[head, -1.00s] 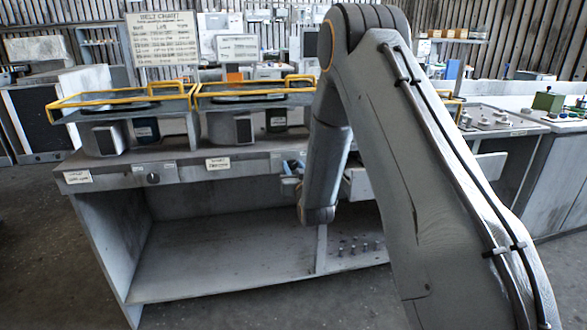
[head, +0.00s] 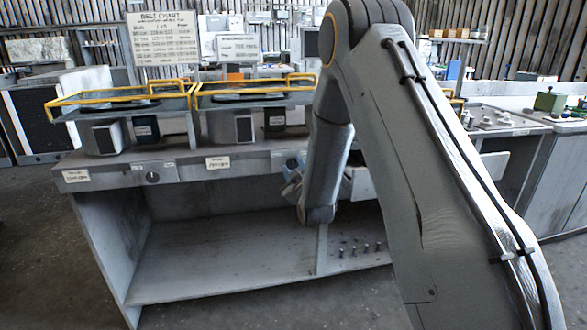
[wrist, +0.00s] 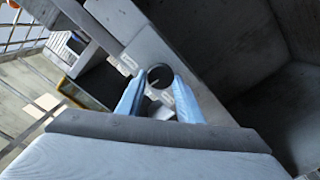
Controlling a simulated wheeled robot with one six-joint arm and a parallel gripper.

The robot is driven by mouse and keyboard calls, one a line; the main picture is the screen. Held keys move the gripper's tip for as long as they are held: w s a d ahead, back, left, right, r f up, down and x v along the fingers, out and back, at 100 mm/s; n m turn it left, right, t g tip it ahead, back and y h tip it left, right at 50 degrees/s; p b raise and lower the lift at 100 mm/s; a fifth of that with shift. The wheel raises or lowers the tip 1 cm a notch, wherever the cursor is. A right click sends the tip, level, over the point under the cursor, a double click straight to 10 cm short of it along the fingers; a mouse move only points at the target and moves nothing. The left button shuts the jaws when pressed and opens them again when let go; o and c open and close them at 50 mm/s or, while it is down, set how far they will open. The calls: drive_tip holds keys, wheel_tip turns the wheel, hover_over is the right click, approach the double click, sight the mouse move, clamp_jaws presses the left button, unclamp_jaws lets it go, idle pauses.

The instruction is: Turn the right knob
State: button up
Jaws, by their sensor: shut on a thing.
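The right knob (wrist: 160,76) is a dark round dial with a pale pointer line, on the grey front panel. In the wrist view it sits between the tips of the two blue fingers of my gripper (wrist: 160,84), which are shut on it. In the head view my gripper (head: 291,172) is at the bench's front panel, right of the middle, partly hidden by my arm. The left knob (head: 152,177) is on the same panel, far to the left.
The grey bench (head: 130,176) carries two housings under yellow-railed frames (head: 120,99). A belt chart (head: 162,38) stands behind. The shelf below is open, with several small pegs (head: 360,248) at its right. A side counter (head: 500,122) stands at the right.

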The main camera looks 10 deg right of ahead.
drive_tip(key=shift+n, duration=0.5)
drive_tip(key=o, duration=1.1)
drive_tip(key=shift+c, duration=0.2)
drive_tip(key=s, duration=0.7)
drive_tip(key=shift+s, duration=0.4)
